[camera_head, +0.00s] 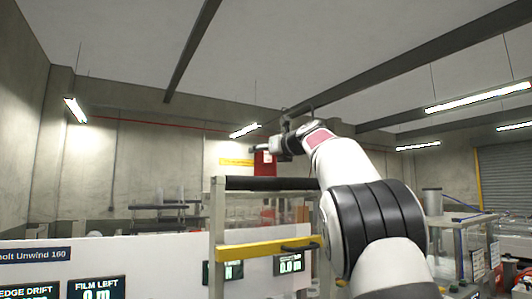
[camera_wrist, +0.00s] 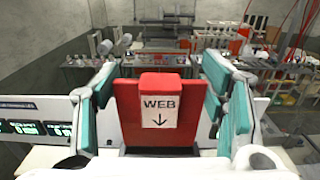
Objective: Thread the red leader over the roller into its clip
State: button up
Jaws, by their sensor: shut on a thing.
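The red leader (camera_wrist: 130,105) carries a white label reading "WEB" with a down arrow. It sits upright between the teal-padded fingers of my gripper (camera_wrist: 160,88) in the wrist view. In the head view my gripper (camera_head: 262,150) is raised, with the red leader (camera_head: 264,163) hanging at it, above the dark roller (camera_head: 268,184). The roller lies across the top of a pale frame. A small dark fitting on the yellow bar may be the clip (camera_head: 300,244); I cannot tell for sure.
The yellow bar (camera_head: 255,250) crosses the frame below the roller. A white panel with displays (camera_head: 96,289) stands at the lower left. Machinery (camera_head: 455,230) stands at the right. The air above the roller is clear apart from my arm.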

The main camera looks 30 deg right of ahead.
aim_at(268, 164)
jog(key=shift+f, duration=0.9)
dwell(0.5)
jog(key=shift+f, duration=0.3)
jog(key=shift+f, duration=0.9)
jog(key=o, duration=1.2)
jog(key=shift+o, duration=0.2)
jog(key=s, duration=1.2)
jog(key=shift+d, duration=0.25)
jog(key=shift+f, duration=0.1)
